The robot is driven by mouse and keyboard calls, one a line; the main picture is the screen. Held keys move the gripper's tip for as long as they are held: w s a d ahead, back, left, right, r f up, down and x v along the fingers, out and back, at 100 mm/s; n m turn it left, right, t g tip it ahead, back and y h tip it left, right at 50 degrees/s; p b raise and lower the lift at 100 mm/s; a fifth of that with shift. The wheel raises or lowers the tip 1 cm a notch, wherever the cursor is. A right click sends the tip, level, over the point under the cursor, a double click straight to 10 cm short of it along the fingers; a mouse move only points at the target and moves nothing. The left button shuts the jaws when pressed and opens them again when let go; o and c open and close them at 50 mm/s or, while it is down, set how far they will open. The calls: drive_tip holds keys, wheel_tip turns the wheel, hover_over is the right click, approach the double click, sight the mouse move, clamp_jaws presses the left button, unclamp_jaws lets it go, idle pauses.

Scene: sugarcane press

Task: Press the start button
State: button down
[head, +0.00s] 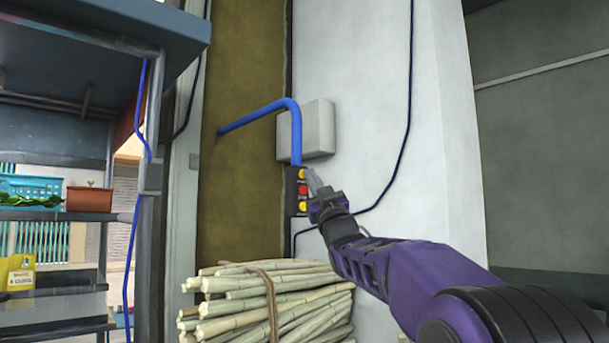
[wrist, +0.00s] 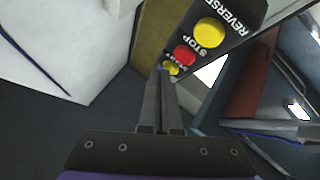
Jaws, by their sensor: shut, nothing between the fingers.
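The black control panel (head: 292,193) is fixed upright at the wall edge, with a yellow button at the top, a red one in the middle and a yellow one at the bottom. The start button (head: 302,174) is the top yellow one; in the wrist view it shows small and partly hidden (wrist: 171,69) just past my fingertips. The red STOP button (wrist: 184,55) and yellow REVERSE button (wrist: 209,32) are clear. My gripper (head: 311,176) is shut and empty, its tips right by the start button. I cannot tell whether they touch it.
A grey box (head: 313,129) and a blue pipe (head: 262,112) sit just above the panel. A shelf rack (head: 55,216) is at the left. The white wall (head: 370,90) is on the right.

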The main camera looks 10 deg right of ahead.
drive_tip(key=shift+w+a, duration=0.1)
drive_tip(key=shift+f, duration=0.1)
idle(0.4)
drive_tip(key=shift+s+d+b, duration=0.45)
drive_tip(key=shift+s+b, duration=0.25)
drive_tip(key=shift+b, duration=0.05)
drive_tip(key=shift+d, duration=0.1)
drive_tip(key=shift+s+d+b, duration=0.3)
drive_tip(key=shift+s+d, duration=0.15)
drive_tip(key=shift+s, duration=0.25)
drive_tip(key=shift+s+d+b, duration=0.3)
drive_tip(key=shift+s+d, duration=0.15)
drive_tip(key=shift+s, duration=0.25)
drive_tip(key=shift+s+d+b, duration=0.3)
drive_tip(key=shift+s+d, duration=0.15)
drive_tip(key=shift+s, duration=0.25)
